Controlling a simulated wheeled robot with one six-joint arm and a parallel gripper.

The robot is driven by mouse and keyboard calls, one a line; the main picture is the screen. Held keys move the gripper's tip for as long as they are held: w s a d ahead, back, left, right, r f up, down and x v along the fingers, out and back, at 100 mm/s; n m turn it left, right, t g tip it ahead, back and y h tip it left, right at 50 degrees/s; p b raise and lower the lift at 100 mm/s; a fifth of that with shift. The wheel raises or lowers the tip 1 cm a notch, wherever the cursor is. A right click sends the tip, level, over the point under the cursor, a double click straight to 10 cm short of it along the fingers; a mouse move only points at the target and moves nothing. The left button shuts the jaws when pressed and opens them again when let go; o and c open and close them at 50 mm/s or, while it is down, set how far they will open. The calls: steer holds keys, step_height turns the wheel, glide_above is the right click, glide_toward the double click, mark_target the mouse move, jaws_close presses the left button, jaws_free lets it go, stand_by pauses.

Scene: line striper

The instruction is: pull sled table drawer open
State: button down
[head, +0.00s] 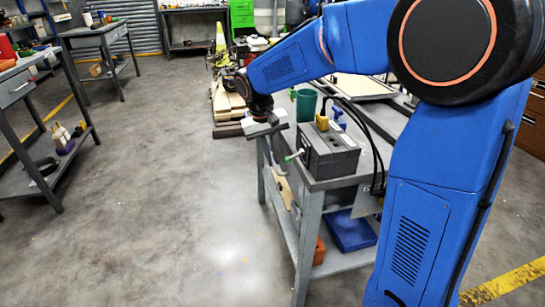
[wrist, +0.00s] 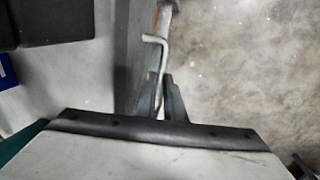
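The grey metal table (head: 332,184) stands right of centre in the head view, under my arm. A pale bent metal handle (wrist: 154,40) shows along the table's side in the wrist view; a pale curved piece (head: 279,166) at the table's left side in the head view looks like it. My gripper (wrist: 162,83) points down at this side, its two dark fingers on either side of the handle bar with a small gap between them. Whether they touch the bar is unclear. The drawer front is mostly hidden, so I cannot tell how far it stands out.
On the table are a dark grey box (head: 330,158) and a green cup (head: 305,105). A blue bin (head: 350,231) sits on its lower shelf. Open concrete floor (head: 170,190) lies left of the table, with another workbench (head: 30,95) at the far left.

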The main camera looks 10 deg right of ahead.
steer(key=a, duration=2.8)
steer(key=c, duration=1.8)
jaws_free()
steer(key=shift+c, duration=0.2)
steer(key=a+r, duration=0.3)
steer(key=r, duration=1.4)
